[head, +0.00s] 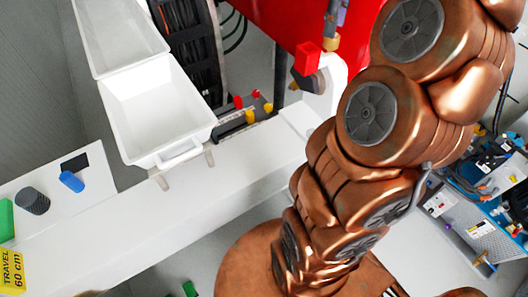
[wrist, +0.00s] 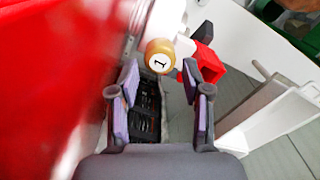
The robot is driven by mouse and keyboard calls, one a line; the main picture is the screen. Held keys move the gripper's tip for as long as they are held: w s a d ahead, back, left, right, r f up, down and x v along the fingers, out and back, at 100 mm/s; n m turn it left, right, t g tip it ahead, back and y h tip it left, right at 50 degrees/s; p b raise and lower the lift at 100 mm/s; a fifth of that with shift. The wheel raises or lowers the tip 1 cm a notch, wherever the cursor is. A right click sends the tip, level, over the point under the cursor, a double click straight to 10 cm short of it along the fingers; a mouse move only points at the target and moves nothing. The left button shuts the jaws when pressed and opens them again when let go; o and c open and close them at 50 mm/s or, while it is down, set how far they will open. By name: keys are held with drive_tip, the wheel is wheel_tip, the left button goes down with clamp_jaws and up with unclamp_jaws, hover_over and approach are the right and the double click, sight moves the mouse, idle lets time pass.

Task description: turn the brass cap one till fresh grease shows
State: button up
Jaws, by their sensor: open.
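The brass cap one (wrist: 158,57), round and marked with a "1", shows in the wrist view just beyond my fingertips, roughly in line with the gap between them. It is mounted on a white part. My gripper (wrist: 159,74) is open and empty, with purple pads on both fingers. In the head view, a small brass-coloured piece (head: 331,43), apparently the same cap, is beside a red block, with a grey and purple finger of my gripper just above it. I see no grease.
A red block (wrist: 208,63) sits close to the right of the cap. A large red panel (wrist: 50,70) fills the left of the wrist view. In the head view, a white bin (head: 155,105) and small red and yellow knobs (head: 250,110) stand left of the cap.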

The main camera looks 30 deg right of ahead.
drive_tip(key=shift+r, duration=2.2)
drive_tip(key=s+a+f+b, duration=0.1)
drive_tip(key=a+f, duration=0.3)
drive_tip(key=a, duration=0.4)
drive_tip(key=a+f+b, duration=0.1)
drive_tip(key=a+f, duration=0.4)
drive_tip(key=a, duration=0.3)
drive_tip(key=s+a+f+m+b, duration=0.1)
drive_tip(key=s+a+f+b, duration=0.2)
drive_tip(key=f, duration=0.5)
drive_tip(key=s+a+f+m+g+b, duration=0.1)
drive_tip(key=s+a+f+m+b, duration=0.1)
drive_tip(key=s+a+f+b, duration=0.2)
drive_tip(key=shift+s+a+f, duration=1.25)
drive_tip(key=shift+s+f, duration=0.35)
drive_tip(key=shift+f, duration=0.55)
